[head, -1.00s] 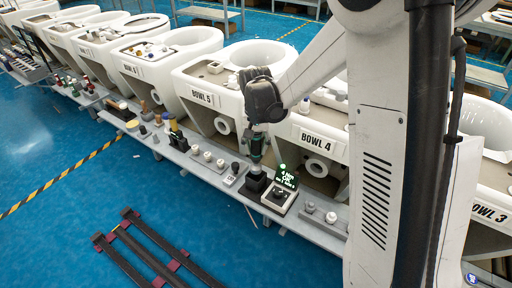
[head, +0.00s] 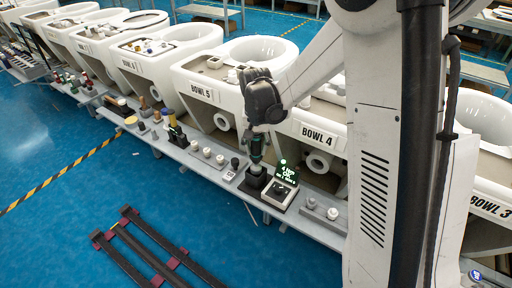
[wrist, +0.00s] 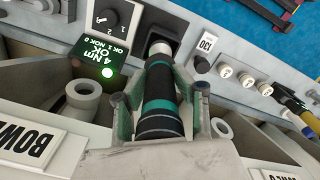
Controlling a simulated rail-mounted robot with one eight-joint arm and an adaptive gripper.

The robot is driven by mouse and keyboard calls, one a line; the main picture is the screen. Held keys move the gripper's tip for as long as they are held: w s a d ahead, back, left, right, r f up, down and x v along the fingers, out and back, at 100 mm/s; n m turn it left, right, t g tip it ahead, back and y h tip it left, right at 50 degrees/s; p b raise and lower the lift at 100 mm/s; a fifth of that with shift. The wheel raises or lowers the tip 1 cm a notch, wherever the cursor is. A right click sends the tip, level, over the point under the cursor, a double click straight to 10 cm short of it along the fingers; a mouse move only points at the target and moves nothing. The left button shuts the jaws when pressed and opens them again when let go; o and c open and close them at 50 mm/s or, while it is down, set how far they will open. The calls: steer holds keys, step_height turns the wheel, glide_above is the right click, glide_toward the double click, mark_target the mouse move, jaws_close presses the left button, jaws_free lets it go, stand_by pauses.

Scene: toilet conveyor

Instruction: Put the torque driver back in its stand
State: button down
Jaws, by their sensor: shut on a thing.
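The torque driver (head: 256,148), black with teal bands, hangs upright below my gripper on the bench. My gripper (wrist: 159,112) is shut around its body, one finger on each side, in the wrist view. The stand (head: 255,180) is a black block directly under the driver. In the wrist view the driver's silver lower end meets the dark opening of the stand (wrist: 175,28). I cannot tell how deep it sits. In the head view my wrist covers the driver's top and the fingers.
A controller (head: 281,190) with a green-lit "4 Nm OK" display stands right beside the stand. White round parts (head: 207,153) and a "130" label plate (head: 229,175) lie to the left. Toilet bowls (head: 308,135) line the bench's far side, close behind the gripper.

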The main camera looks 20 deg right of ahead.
mark_target(256, 158)
steer(key=shift+f+b, duration=2.05)
steer(key=shift+f, duration=0.65)
steer(key=c, duration=1.3)
jaws_free()
steer(key=shift+r, duration=0.15)
step_height(256, 158, up, 12)
steer(key=shift+f, duration=0.1)
